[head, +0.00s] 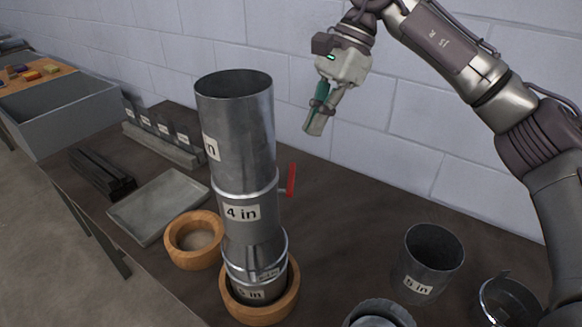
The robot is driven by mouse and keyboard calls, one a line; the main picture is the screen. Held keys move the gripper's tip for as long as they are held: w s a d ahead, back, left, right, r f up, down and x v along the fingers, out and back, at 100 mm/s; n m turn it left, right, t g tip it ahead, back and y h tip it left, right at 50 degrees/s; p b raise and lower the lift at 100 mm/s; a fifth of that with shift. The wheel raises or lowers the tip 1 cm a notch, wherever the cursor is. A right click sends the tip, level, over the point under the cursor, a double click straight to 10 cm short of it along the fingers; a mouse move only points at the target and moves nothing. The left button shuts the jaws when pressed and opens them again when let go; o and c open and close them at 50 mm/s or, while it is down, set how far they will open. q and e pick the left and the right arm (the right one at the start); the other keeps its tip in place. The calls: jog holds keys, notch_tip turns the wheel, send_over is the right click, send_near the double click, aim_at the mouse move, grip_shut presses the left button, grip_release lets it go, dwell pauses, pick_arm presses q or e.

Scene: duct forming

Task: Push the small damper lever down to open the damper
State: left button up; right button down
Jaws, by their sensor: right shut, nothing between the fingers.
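A stacked metal duct (240,135) stands upright in a round wooden ring (262,312) on the dark table. Its middle section (246,208) is labelled "4 in". A small red damper lever (292,179) sticks out from the right side of that section and stands roughly upright. My right gripper (314,130) is shut and empty. It points down in the air, above and to the right of the lever, apart from it and from the duct. My left gripper is not in view.
A second wooden ring (194,240) and a shallow grey tray (158,205) lie left of the duct. A "5 in" pipe (430,262) and other metal pieces stand at the right. A labelled rack (163,140) is behind the tray. A block wall (400,140) closes the back.

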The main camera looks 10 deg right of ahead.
aim_at(294, 169)
jog(key=b+x, duration=0.2)
jog(key=x, duration=0.1)
jog(key=b+x, duration=0.3)
jog(key=x, duration=0.1)
jog(key=shift+w+f+b, duration=0.1)
jog(key=shift+w+b, duration=0.1)
jog(key=shift+b, duration=0.15)
notch_tip(294, 169, down, 4)
jog(key=b, duration=0.3)
jog(key=shift+f, duration=0.2)
jog(key=shift+d+r, duration=0.1)
dwell(0.3)
